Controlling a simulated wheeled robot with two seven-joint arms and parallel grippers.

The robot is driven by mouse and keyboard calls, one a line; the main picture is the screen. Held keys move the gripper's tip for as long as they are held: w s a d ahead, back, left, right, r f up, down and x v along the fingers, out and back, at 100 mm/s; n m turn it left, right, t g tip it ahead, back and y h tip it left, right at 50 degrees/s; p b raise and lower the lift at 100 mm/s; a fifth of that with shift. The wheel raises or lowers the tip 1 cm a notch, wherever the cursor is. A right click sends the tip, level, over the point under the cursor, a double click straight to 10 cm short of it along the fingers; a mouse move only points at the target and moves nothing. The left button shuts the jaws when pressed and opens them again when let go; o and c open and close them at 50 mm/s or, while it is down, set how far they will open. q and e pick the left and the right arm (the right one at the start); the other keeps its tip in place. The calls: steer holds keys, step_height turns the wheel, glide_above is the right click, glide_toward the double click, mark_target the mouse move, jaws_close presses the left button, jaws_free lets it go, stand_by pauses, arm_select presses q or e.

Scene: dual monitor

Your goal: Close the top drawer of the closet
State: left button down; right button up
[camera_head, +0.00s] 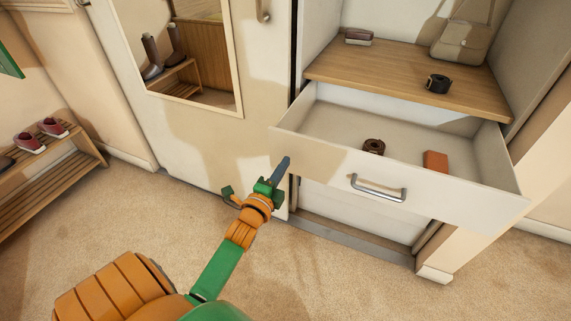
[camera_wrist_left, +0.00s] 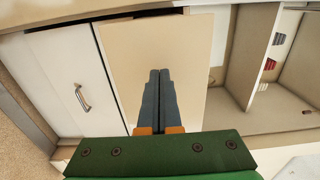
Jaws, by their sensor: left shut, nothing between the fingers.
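The closet's top drawer (camera_head: 325,163) is pulled out, its pale front facing me with a curved metal handle (camera_head: 378,190) in the middle. Inside lie a dark brown rolled item (camera_head: 373,146) and an orange-brown box (camera_head: 435,160). My left gripper (camera_head: 285,161) is shut and empty, its blue-grey fingers pointing up at the left end of the drawer front. Whether it touches the front cannot be told. In the left wrist view the closed fingers (camera_wrist_left: 159,74) lie before a plain beige panel. My right gripper is not in view.
Above the drawer is a wooden shelf (camera_head: 400,80) with a black rolled item (camera_head: 438,84), small boxes (camera_head: 358,37) and a bag (camera_head: 462,42). A mirrored door (camera_head: 195,60) stands left of it. A shoe rack (camera_head: 45,175) is at far left. The carpet in front is clear.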

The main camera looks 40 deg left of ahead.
arm_select(q)
steer(key=shift+x, duration=0.75)
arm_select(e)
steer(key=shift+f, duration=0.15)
arm_select(q)
steer(key=shift+w, duration=0.1)
